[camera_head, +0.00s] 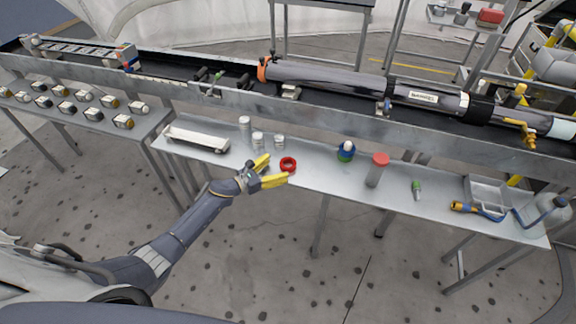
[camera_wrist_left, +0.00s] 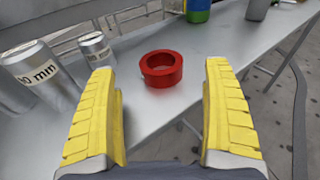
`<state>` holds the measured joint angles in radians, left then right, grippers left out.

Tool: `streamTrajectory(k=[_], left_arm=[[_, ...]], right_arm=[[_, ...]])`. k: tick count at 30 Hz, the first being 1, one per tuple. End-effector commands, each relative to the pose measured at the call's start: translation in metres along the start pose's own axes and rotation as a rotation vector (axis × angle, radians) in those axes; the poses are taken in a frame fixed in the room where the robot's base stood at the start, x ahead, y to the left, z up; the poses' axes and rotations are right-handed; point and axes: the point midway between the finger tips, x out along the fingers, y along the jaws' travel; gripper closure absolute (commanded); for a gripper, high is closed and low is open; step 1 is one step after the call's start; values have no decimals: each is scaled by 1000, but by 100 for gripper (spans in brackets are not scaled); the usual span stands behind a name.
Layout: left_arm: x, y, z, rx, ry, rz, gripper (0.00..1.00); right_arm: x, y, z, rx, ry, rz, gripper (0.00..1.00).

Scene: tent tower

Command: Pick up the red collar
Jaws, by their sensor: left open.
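The red collar (camera_head: 288,164) is a short, thick ring lying flat on the grey metal table, near its front edge. In the left wrist view the collar (camera_wrist_left: 161,69) sits ahead of my fingers and roughly between their lines, a little beyond the tips. My left gripper (camera_head: 270,170) has yellow fingers. It is open and empty, with its fingers pointing at the collar and apart from it. The yellow fingers (camera_wrist_left: 162,85) stand wide on both sides in the left wrist view. My right gripper is not in view.
Silver cans (camera_head: 257,139) stand just left of the collar. A blue and green bottle (camera_head: 346,152) and a red-capped grey cylinder (camera_head: 377,170) stand to the right. A white tray (camera_head: 196,138) lies at the left. The table (camera_head: 317,170) is clear around the collar's right side.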

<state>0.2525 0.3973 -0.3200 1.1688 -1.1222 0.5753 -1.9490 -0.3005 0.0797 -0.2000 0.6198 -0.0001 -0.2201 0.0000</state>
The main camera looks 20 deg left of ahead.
Motion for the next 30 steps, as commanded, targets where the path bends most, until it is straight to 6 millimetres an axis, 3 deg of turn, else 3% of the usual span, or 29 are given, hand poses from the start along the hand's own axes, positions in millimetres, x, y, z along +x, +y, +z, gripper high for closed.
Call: streamTrajectory(k=[12, 24, 30], left_arm=[[44, -1, -2, -1, -1, 0, 16], [51, -1, -3, 0, -1, 0, 16], [51, -1, -3, 0, -1, 0, 38]], right_arm=[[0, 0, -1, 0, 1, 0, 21], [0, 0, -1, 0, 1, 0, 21], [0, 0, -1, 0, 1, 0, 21]])
